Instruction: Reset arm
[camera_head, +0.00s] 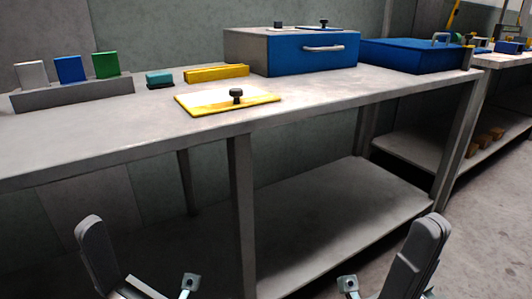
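My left gripper (115,272) shows at the bottom left, cut off by the lower edge of the picture. Its dark upright part and a small light tip stand apart. My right gripper (396,272) shows at the bottom right in much the same pose, also cut off. Both are low in front of the workbench (330,97), clear of everything on its top. I see no object in either one. The lower parts of both grippers are out of the picture, so how far they are open is hidden.
On the bench stand a grey rack (75,95) with white, blue and green plates, a teal block (159,79), a yellow block (217,73), a yellow-edged plate (215,102) with a black knob, a blue-fronted drawer box (290,55) and a blue case (410,57). The lower shelf (345,215) is bare.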

